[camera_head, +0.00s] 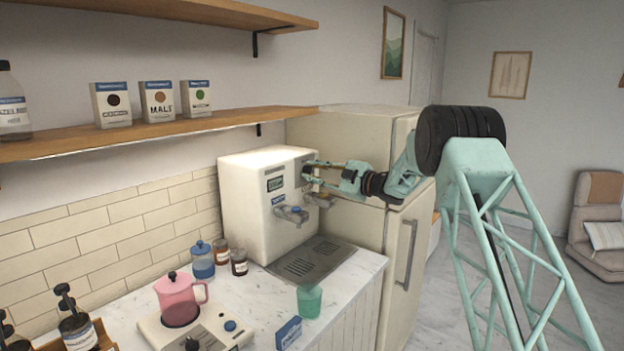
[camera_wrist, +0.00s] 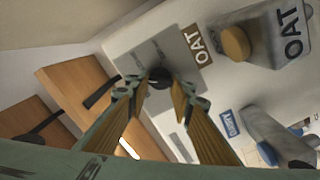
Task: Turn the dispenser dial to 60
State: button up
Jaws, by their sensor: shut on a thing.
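The white dispenser (camera_head: 243,215) stands on the counter against the tiled wall. In the wrist view, its small dark dial (camera_wrist: 160,73) sits on a grey plate (camera_wrist: 184,43) beside an OAT label. My gripper (camera_head: 310,172) reaches the upper part of the dispenser's front from the right. In the wrist view, the fingertips of my gripper (camera_wrist: 160,86) are on either side of the dial and shut on it. The dial's setting cannot be read, and the fingers partly cover the plate. In the head view, the dial is hidden by the fingers.
Below the dial are a spout with a blue button (camera_head: 296,210) and a drip tray (camera_head: 311,261). A fridge (camera_head: 350,235) stands behind my gripper.

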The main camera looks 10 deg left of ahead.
jog(key=n+b, duration=0.5)
jog(key=shift+f, duration=0.3)
jog(key=shift+r+n+b, duration=0.1)
jog(key=shift+n+b, duration=0.85)
jog(key=shift+n, duration=0.15)
jog(key=o, duration=0.9)
jog(key=shift+c, duration=0.2)
jog(key=v, duration=1.2)
